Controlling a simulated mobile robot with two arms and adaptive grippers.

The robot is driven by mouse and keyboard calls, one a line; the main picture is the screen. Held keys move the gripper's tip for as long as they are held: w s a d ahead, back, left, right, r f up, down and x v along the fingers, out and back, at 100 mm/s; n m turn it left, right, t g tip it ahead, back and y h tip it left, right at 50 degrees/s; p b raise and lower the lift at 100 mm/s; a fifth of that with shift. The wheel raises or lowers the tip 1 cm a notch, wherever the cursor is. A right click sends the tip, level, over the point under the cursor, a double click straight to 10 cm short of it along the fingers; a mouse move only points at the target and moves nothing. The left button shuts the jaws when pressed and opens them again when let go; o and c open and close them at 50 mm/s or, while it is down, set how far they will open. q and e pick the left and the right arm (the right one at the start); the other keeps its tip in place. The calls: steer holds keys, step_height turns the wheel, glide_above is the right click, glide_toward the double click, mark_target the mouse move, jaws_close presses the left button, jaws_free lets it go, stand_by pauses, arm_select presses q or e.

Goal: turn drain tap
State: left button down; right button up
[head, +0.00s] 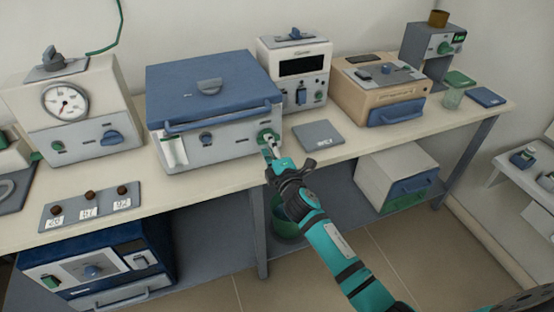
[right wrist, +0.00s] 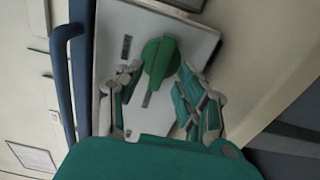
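The drain tap is a green knob on the front right of a blue-lidded box (head: 212,90). It shows close up in the right wrist view as a green tap (right wrist: 158,60) on a light front panel, with its handle roughly upright there. My right gripper (head: 268,150) is at this tap and partly hides it in the head view. In the right wrist view my right gripper (right wrist: 159,75) is open, with one finger on each side of the tap and the fingertips close to it. I cannot tell if they touch. My left gripper is not in view.
A gauge device (head: 73,105) stands to the left and a white unit with a dark display (head: 293,75) behind right. A grey flat plate (head: 318,135) lies right of the box. A beige device (head: 379,88) stands farther right. The bench front by the gripper is clear.

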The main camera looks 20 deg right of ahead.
steer(key=s, duration=1)
steer(key=shift+s+d, duration=0.2)
steer(key=shift+s, duration=0.15)
steer(key=s+d+f+m+g, duration=0.1)
steer(key=s+f+m+g, duration=0.3)
steer(key=f, duration=0.8)
steer(key=s+f+m+g, duration=0.15)
steer(key=s+f, duration=0.45)
steer(key=f, duration=0.7)
steer(key=s+d+f+m+g, duration=0.1)
steer(key=s+f+m+g, duration=0.4)
steer(key=f, duration=0.7)
steer(key=s+f+m+g, duration=0.2)
steer(key=s+f, duration=0.3)
steer(key=s, duration=0.6)
steer(key=s+d+f+m+g, duration=0.1)
steer(key=s+f, duration=0.4)
steer(key=s, duration=0.6)
steer(key=s+f+m+g, duration=0.2)
steer(key=s+f, duration=0.4)
steer(key=s, duration=0.5)
steer(key=shift+d+m+g+h+p, duration=0.3)
steer(key=shift+d+m+g+p, duration=0.1)
steer(key=shift+g, duration=0.35)
steer(key=shift+f, duration=0.1)
